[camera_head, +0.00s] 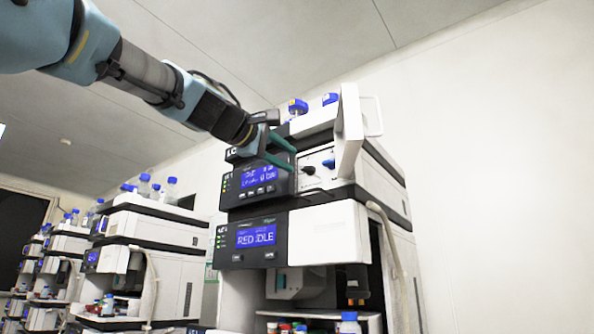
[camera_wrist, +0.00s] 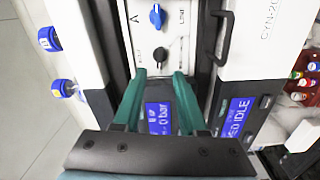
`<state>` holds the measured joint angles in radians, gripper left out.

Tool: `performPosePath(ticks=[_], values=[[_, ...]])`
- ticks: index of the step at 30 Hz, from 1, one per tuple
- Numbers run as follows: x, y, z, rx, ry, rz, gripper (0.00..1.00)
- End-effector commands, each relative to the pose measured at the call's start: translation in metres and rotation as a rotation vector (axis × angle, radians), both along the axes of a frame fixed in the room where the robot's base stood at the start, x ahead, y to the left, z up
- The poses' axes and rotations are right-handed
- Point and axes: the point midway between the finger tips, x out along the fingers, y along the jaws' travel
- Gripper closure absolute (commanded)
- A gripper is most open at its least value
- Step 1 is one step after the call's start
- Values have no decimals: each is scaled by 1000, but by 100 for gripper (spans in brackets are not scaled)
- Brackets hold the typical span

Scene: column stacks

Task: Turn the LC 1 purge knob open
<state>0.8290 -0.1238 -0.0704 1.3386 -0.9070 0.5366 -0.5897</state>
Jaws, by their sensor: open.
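The top module of the nearest stack, marked LC, has a white panel with a black knob (camera_head: 309,170) and a blue knob (camera_head: 329,163). In the wrist view the black knob (camera_wrist: 160,55) is just beyond my fingertips, and the blue knob (camera_wrist: 157,15) is farther up. The small labels are not clear enough to tell which is the purge knob. My gripper (camera_head: 290,157) is open and empty in front of the panel. Its two green fingers (camera_wrist: 160,74) are on either side of the black knob's line, with the knob apparently apart from them.
A blue display (camera_head: 260,177) is left of the knobs. Another module with a display (camera_head: 256,235) sits below. Blue-capped bottles (camera_head: 298,107) stand on top.

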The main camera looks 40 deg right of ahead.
Motion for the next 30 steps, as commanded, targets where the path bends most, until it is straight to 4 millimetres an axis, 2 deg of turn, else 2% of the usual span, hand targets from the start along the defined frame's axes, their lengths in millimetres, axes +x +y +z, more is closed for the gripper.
performPosePath(ticks=[3,10,30], values=[[-6,22,-3,-1,0,1,59],[-12,45,-1,0,1,0,59],[-12,48,-1,3,1,1,59]])
